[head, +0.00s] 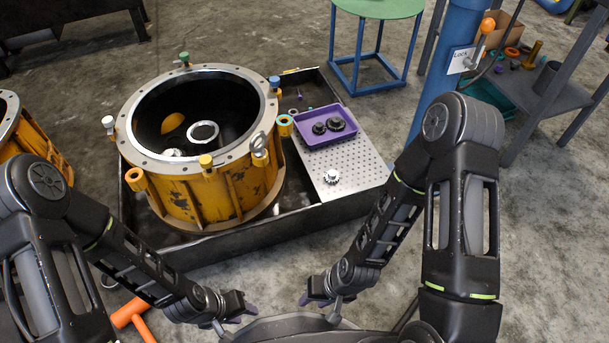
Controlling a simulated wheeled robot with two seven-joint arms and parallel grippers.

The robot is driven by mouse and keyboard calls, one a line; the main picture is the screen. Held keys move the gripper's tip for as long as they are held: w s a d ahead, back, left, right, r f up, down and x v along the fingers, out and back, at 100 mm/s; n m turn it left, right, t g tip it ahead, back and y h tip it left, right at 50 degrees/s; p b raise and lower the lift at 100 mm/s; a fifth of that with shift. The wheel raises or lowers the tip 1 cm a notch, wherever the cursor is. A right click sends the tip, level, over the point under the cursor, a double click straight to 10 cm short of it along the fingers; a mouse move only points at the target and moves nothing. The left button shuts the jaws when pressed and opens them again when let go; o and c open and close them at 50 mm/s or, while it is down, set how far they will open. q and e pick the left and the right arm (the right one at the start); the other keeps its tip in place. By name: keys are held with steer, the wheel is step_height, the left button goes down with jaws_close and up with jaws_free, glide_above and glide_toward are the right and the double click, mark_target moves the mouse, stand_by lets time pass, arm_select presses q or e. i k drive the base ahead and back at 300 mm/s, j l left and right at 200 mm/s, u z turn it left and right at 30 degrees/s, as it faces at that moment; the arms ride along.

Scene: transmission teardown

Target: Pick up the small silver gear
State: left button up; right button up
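The small silver gear (331,177) lies on the perforated metal plate (358,168), near the plate's left edge and below the purple tray. Nothing touches it. My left gripper (245,309) is at the bottom middle, well below and left of the gear, in front of the black tray. My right gripper (308,299) is also at the bottom middle, below the gear and apart from it. Both grippers look empty. Their fingers are small and dark, and the left one's opening is hard to make out.
A yellow housing (205,190) with a wide metal rim stands in the black tray (240,240), left of the plate. A purple tray (316,139) with dark gears (335,124) sits on the plate. A blue column (437,75) stands at right. An orange-handled tool (132,314) lies at lower left.

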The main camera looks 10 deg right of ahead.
mark_target(332, 176)
steer(key=l+u, duration=0.15)
steer(key=u, duration=0.25)
steer(key=i+l+u, duration=0.1)
steer(key=l+u, duration=0.15)
steer(key=u, duration=0.2)
steer(key=l+u, duration=0.15)
steer(key=u, duration=0.25)
steer(key=l+u, duration=0.2)
steer(key=u, duration=0.25)
steer(key=k+l+u, duration=0.1)
steer(key=u, duration=0.3)
steer(key=k+l+u, duration=0.2)
steer(key=l, duration=0.35)
steer(key=k+l+u, duration=0.2)
steer(key=k+l, duration=0.2)
steer(key=l, duration=0.15)
steer(key=k+l+u, duration=0.2)
steer(key=k+l, duration=0.45)
steer(key=l, duration=0.1)
